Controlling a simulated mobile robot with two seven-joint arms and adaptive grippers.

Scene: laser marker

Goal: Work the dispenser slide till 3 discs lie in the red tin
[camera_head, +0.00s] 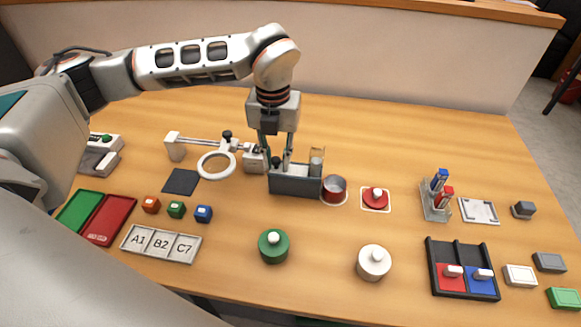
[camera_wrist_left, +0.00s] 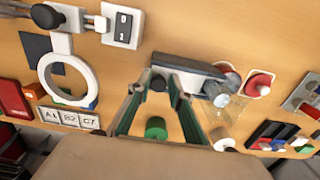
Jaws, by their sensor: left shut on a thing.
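The dispenser (camera_head: 296,186) is a dark grey block in the middle of the table with a clear upright tube (camera_head: 317,158) at its right end. My left gripper (camera_head: 276,163) points down at its left end, shut on the small black knob of the slide. In the left wrist view the fingers (camera_wrist_left: 160,82) close around the black knob (camera_wrist_left: 158,84), beside the grey dispenser (camera_wrist_left: 190,68). The red tin (camera_head: 334,190) stands against the dispenser's right end. I cannot make out any discs inside it. My right gripper is out of view.
A red knobbed lid (camera_head: 375,197) lies right of the tin.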

